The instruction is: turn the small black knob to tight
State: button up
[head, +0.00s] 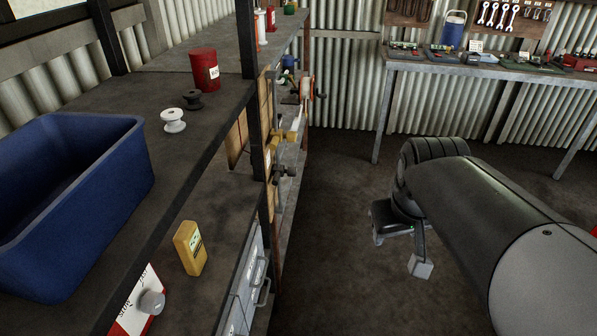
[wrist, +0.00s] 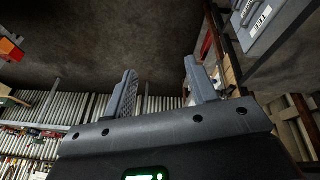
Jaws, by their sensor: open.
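A small black knob (head: 285,172) sticks out beside the dark shelf post in the head view, below a yellow and grey fitting (head: 291,135). What it is fixed to is partly hidden, and I cannot read its setting. My gripper (head: 400,252) hangs over the open floor, well to the right of the knob and apart from it. In the wrist view my gripper (wrist: 160,72) shows two grey fingers spread apart with nothing between them. I cannot make out the knob in the wrist view.
The shelf (head: 112,95) on the left holds a blue bin (head: 125,160), a red can (head: 204,70) and two spools. A yellow box (head: 190,248) and a grey dial (head: 151,302) sit lower. A workbench (head: 470,65) stands at the back. The floor between is clear.

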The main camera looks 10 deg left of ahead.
jog(key=w+a+f+n+g+y, duration=0.25)
jog(key=w+a+f+n, duration=0.25)
jog(key=w+a+f, duration=0.4)
jog(key=w+a+f+n+g+y, duration=0.25)
jog(key=w+a+f+n, duration=0.2)
jog(key=w+a, duration=0.45)
jog(key=n+y, duration=0.4)
jog(key=y, duration=0.9)
send_near(290, 171)
jog(key=a+f, duration=0.1)
jog(key=a, duration=0.6)
jog(key=shift+w+a+f+t, duration=0.25)
jog(key=shift+w+t, duration=0.05)
jog(key=shift+w, duration=0.05)
jog(key=shift+c, duration=0.3)
jog(key=c, duration=0.9)
